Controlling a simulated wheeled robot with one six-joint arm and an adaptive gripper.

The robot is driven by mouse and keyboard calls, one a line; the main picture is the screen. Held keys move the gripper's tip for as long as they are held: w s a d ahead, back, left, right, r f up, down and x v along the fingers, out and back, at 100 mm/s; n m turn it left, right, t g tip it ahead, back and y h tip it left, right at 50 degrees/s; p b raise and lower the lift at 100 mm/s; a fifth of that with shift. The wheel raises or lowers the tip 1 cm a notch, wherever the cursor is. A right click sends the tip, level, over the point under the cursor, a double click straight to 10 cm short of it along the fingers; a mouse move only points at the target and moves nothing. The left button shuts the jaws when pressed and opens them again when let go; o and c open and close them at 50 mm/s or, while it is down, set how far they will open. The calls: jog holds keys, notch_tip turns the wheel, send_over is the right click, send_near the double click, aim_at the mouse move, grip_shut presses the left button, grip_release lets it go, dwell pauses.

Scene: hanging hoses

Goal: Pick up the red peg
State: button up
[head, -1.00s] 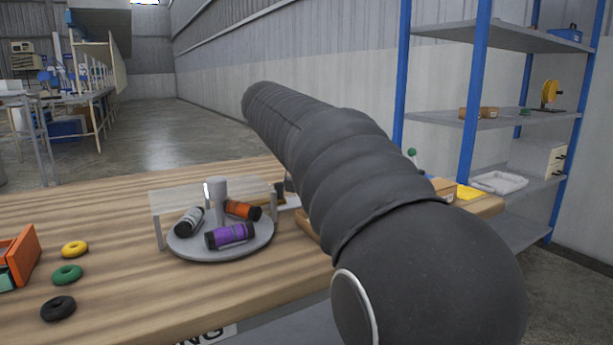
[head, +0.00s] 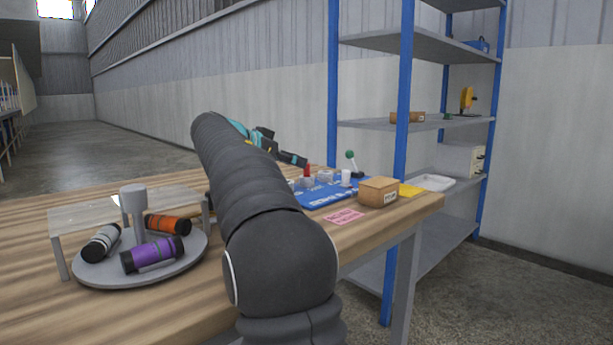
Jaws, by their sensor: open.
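The red peg (head: 307,170) stands upright at the far side of the table, on or just behind a blue board (head: 325,194). It is small in the head view. My arm in its dark ribbed sleeve reaches across the middle of the view and hides part of the table. Beyond the sleeve, my gripper (head: 286,152), black and teal, shows partly, above and left of the red peg. It is open and apart from the peg. Its fingers are small and partly hidden.
A white cylinder (head: 346,178) and a green-knobbed lever (head: 351,162) stand near the peg. A cardboard box (head: 378,192) sits at the table's right end. A round grey tray (head: 190,262) holds orange, purple and white cylinders. Blue-posted shelves (head: 404,120) stand behind.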

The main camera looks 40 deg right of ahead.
aim_at(307, 174)
jog(key=shift+s+x, duration=0.15)
jog(key=shift+x, duration=1.2)
jog(key=shift+s+x, duration=0.15)
jog(key=shift+x, duration=1.15)
jog(key=shift+f, duration=0.1)
jog(key=shift+c, duration=0.2)
grip_shut()
